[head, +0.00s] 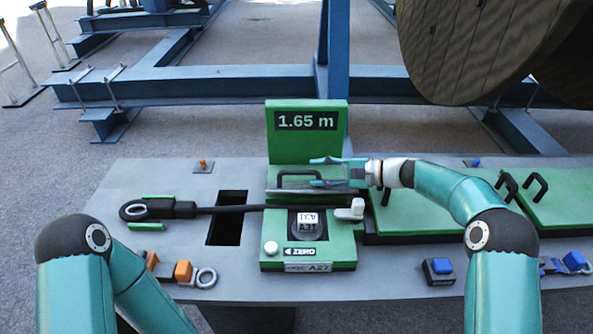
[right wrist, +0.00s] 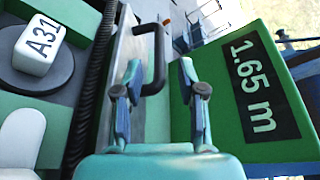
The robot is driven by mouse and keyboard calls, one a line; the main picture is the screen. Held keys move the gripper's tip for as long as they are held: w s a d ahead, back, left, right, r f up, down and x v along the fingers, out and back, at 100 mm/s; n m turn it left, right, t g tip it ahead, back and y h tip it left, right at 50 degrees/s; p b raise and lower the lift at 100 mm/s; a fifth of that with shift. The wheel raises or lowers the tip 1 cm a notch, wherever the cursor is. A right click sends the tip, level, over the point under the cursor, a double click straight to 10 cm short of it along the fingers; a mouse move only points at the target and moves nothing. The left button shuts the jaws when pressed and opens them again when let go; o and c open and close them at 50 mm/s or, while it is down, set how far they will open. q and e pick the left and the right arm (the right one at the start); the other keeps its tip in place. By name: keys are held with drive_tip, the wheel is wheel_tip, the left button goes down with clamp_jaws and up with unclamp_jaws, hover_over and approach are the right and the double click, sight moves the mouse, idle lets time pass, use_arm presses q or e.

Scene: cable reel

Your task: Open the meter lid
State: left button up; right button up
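The green meter (head: 308,250) stands mid-table, with an upright panel reading "1.65 m" (head: 306,121) at its back. A black bar handle (head: 297,173) sits on the meter's green and grey part in front of that panel, which appears to be the lid; whether it is fully down is unclear. My right gripper (head: 326,172) is open, reaching in from the right beside the handle. In the right wrist view the handle (right wrist: 159,60) lies ahead, between the lines of the spread fingers (right wrist: 163,95), with no clear contact. My left gripper is out of view; only its arm shows.
A black cable (head: 240,209) with a ring end (head: 134,210) crosses the meter, above a dark table slot (head: 226,232). A white block marked A31 (head: 308,219) and a ZERO button (head: 271,248) are in front. Green lids with handles (head: 535,188) lie right.

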sight(307, 172)
drive_tip(key=x, duration=0.6)
drive_tip(key=shift+p, duration=0.4)
drive_tip(key=shift+s, duration=0.1)
clamp_jaws()
